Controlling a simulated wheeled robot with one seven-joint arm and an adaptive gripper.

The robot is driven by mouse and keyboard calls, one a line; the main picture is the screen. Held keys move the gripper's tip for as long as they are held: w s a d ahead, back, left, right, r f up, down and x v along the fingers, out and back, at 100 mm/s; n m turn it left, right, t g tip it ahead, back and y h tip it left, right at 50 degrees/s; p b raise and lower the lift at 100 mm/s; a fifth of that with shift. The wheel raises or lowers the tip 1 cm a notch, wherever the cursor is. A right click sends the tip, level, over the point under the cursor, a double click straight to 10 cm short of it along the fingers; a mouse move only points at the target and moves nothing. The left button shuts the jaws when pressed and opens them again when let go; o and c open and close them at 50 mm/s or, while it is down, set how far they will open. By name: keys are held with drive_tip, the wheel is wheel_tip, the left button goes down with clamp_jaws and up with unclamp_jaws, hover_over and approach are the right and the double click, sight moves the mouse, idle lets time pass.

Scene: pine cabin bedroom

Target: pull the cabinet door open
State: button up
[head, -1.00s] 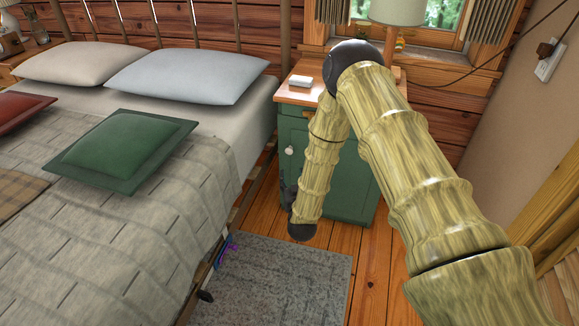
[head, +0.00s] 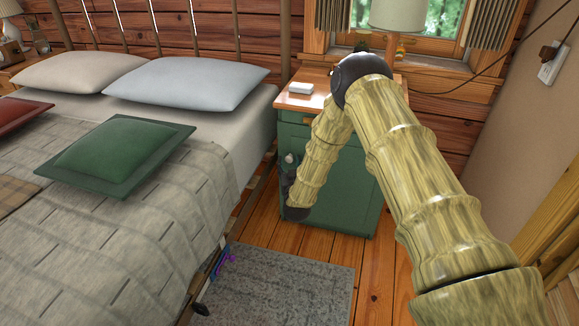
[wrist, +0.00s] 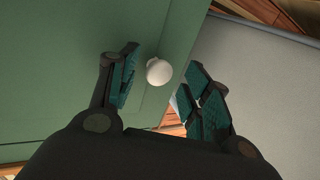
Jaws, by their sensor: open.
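The green bedside cabinet (head: 345,205) stands between the bed and the right wall, with its door closed. In the wrist view the green door (wrist: 75,65) fills the left and middle. Its round white knob (wrist: 159,71) sits between my gripper's open fingers (wrist: 157,92), closer to the left finger, with a gap on the right. I cannot tell whether a finger touches it. In the head view my gripper (head: 287,172) is at the cabinet's left front edge, partly hidden by my arm, and the knob (head: 290,158) shows just above it.
The bed (head: 110,240) with a green cushion (head: 118,153) runs close along the left of the cabinet. A grey rug (head: 280,285) lies on the wooden floor in front.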

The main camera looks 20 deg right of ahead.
drive_tip(key=shift+w+d, duration=0.1)
drive_tip(key=shift+w, duration=0.35)
clamp_jaws()
